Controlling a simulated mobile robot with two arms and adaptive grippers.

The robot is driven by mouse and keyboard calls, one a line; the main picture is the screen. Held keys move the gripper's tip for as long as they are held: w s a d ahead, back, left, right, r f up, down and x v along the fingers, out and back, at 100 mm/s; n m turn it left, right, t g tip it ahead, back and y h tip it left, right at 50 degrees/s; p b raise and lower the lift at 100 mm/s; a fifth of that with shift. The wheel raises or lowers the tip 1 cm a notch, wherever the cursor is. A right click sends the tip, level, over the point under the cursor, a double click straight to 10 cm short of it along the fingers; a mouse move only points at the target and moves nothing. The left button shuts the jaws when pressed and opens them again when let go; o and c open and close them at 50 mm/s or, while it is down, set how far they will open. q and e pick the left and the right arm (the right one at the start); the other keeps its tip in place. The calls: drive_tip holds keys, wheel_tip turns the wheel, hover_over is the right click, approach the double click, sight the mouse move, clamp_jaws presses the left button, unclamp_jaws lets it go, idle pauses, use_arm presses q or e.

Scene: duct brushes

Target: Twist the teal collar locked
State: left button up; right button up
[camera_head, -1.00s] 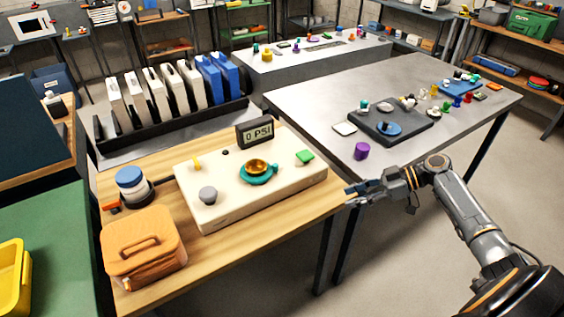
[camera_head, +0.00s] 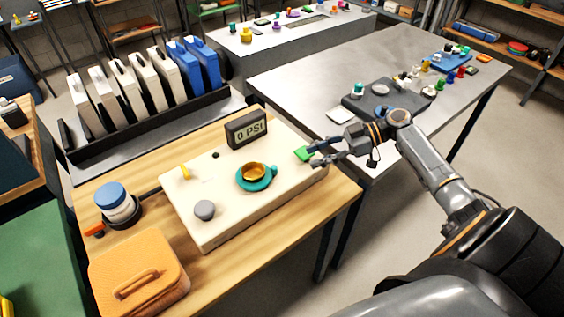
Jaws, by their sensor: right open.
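The teal collar (camera_head: 257,184) is a flat ring with a small knob on its right side. It lies on the cream panel block (camera_head: 217,222) around a gold cup-shaped fitting (camera_head: 253,172). My right gripper (camera_head: 312,156) is open and empty at the right end of the block, close to a green button (camera_head: 304,153). It is to the right of the collar and apart from it. I cannot tell if it touches the green button. My left gripper is not in view.
On the block are a gauge reading 0 PSI (camera_head: 246,129), a grey knob (camera_head: 204,209) and a yellow lever (camera_head: 184,171). A blue-lidded jar (camera_head: 113,199) and an orange case (camera_head: 138,271) stand on the wooden table at the left. A metal table (camera_head: 285,84) holds small parts.

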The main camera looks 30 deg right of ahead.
sight(283, 174)
drive_tip(key=p+x, duration=0.1)
drive_tip(key=x, duration=0.5)
drive_tip(key=shift+w+r, duration=0.1)
drive_tip(key=shift+w, duration=0.05)
drive_tip(key=p+x, duration=0.1)
drive_tip(key=x, duration=0.2)
drive_tip(key=shift+w+a+f, duration=0.1)
drive_tip(key=shift+a+f, duration=0.2)
drive_tip(key=shift+w+a+f, duration=0.1)
drive_tip(key=shift+a+f, duration=0.05)
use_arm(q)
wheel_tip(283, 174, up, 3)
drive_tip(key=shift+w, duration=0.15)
use_arm(e)
clamp_jaws()
